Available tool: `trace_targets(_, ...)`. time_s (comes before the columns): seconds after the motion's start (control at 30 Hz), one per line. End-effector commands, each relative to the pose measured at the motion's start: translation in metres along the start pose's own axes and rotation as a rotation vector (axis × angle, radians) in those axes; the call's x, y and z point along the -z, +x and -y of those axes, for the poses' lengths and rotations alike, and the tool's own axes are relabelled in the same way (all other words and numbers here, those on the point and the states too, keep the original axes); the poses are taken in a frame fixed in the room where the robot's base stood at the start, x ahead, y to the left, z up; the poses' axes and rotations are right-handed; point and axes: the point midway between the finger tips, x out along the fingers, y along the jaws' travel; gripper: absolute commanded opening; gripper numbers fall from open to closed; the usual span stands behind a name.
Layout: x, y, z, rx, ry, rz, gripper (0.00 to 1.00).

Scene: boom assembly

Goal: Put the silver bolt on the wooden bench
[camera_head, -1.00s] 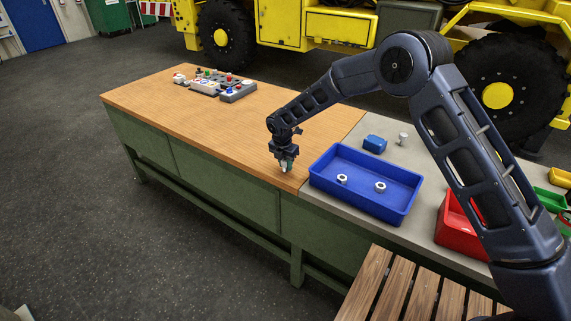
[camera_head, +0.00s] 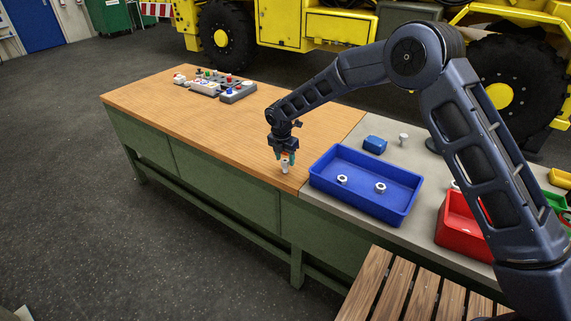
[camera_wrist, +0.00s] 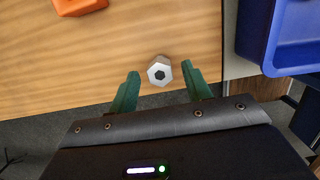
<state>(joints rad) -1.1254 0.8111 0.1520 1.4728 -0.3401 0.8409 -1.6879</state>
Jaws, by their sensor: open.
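The silver bolt (camera_head: 285,168) stands upright on the wooden bench (camera_head: 225,130), near its front edge and close to the blue tray. In the wrist view, its hex head (camera_wrist: 160,71) faces the camera. My gripper (camera_head: 285,156) is just above the bolt. In the wrist view, its two green fingers (camera_wrist: 160,78) are spread, one on each side of the bolt, with a visible gap to the left finger. The gap to the right finger is small.
A blue tray (camera_head: 330,191) holding two nuts is right of my gripper on a grey top. A blue block (camera_head: 375,144), another silver bolt (camera_head: 403,139) and a red bin (camera_head: 462,232) are further right. Control boxes (camera_head: 238,92) stand at the far end.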

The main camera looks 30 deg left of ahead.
Motion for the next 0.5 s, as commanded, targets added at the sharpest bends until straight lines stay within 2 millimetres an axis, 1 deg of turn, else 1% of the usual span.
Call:
trace_targets(0.03,-0.001,-0.012,-0.001,-0.003,0.0,0.001,0.49)
trace_targets(0.2,0.0,-0.045,0.0,-0.002,0.0,0.0,0.49)
trace_targets(0.4,0.0,-0.072,0.0,-0.002,0.0,0.0,0.49)
trace_targets(0.5,0.0,-0.079,0.0,0.0,0.0,0.0,0.49)
